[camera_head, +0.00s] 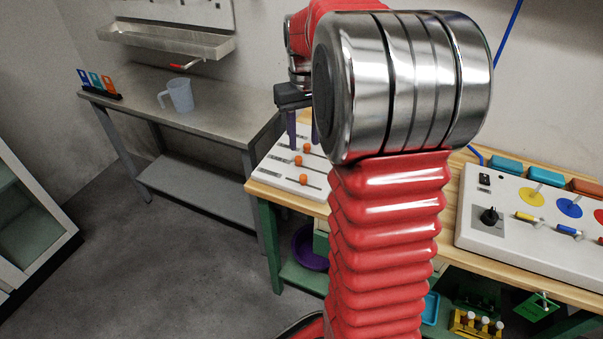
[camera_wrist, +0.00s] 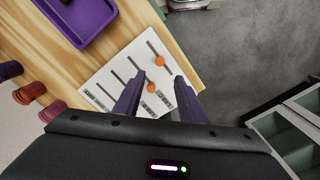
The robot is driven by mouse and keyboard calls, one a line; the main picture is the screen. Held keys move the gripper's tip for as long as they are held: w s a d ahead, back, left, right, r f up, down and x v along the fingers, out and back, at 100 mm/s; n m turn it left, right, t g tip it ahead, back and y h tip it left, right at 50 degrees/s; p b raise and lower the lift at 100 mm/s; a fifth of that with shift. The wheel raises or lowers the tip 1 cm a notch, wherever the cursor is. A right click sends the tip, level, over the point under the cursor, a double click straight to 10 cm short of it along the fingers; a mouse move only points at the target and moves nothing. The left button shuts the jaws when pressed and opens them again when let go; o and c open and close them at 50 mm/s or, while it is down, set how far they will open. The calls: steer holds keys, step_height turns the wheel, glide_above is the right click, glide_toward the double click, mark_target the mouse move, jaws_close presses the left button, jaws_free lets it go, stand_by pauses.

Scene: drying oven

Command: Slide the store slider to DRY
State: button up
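A white slider panel (camera_head: 274,172) with several dark slots and orange knobs lies on the wooden table, left of my arm. One knob (camera_head: 304,180) is nearest the panel's front edge. In the wrist view the panel (camera_wrist: 97,92) shows two orange knobs, an upper one (camera_wrist: 159,61) and a lower one (camera_wrist: 151,88). The labels are too small to read, so I cannot tell which slider is store. My gripper (camera_head: 303,142) points down over the panel. Its purple fingers (camera_wrist: 158,78) are apart and empty, with the knobs showing between them. My arm hides the panel's right part.
A purple tray (camera_wrist: 80,20) lies beside the panel. A control box (camera_head: 487,227) with coloured buttons stands to the right on the table. A grey bench (camera_head: 135,92) with a jug (camera_head: 181,95) stands at the back left. The floor at left is clear.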

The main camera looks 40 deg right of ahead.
mark_target(304, 177)
step_height(304, 177, down, 13)
steer(key=shift+r, duration=0.1)
stand_by(0.4)
jaws_close()
stand_by(0.4)
